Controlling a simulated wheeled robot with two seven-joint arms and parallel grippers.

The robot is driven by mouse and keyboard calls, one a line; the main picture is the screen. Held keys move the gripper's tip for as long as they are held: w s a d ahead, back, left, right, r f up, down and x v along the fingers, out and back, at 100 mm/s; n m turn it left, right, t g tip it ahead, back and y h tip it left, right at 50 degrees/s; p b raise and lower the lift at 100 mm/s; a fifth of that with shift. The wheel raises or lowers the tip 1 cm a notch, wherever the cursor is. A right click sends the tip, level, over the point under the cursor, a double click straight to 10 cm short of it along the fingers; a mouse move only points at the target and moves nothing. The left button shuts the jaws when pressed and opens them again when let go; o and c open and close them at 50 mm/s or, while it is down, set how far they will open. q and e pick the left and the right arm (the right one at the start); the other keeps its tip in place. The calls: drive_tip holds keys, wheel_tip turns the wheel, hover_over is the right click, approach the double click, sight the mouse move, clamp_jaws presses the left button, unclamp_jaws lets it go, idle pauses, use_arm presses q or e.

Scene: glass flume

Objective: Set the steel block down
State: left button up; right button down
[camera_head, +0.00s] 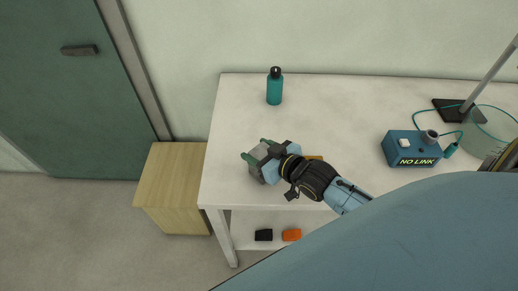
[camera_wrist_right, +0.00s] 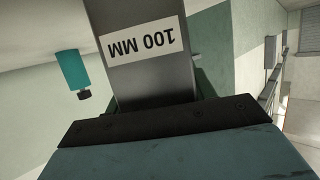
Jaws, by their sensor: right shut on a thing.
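The grey steel block (camera_head: 255,170) is between the fingers of my right gripper (camera_head: 258,154), near the front left of the white table (camera_head: 235,130). The gripper is shut on it. In the right wrist view the block (camera_wrist_right: 150,80) fills the middle, with a white "100 MM" label that reads upside down. I cannot tell whether the block's underside touches the table or is a little above it. My left gripper is not in view.
A teal bottle (camera_head: 275,90) stands at the table's back, also in the wrist view (camera_wrist_right: 72,70). A blue "NO LINK" box (camera_head: 412,150) and a lamp base (camera_head: 455,109) are at right. A yellowish object (camera_head: 314,158) is partly behind my wrist. A wooden cabinet (camera_head: 172,185) stands left.

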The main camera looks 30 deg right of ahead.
drive_tip(key=c, duration=0.5)
unclamp_jaws()
drive_tip(key=shift+f, duration=0.1)
drive_tip(key=shift+s+r, duration=0.1)
drive_tip(key=shift+r, duration=0.1)
drive_tip(key=v, duration=1.1)
drive_tip(key=shift+s+d+r+p, duration=0.1)
drive_tip(key=shift+s+r+p, duration=0.05)
drive_tip(key=shift+s+p, duration=0.25)
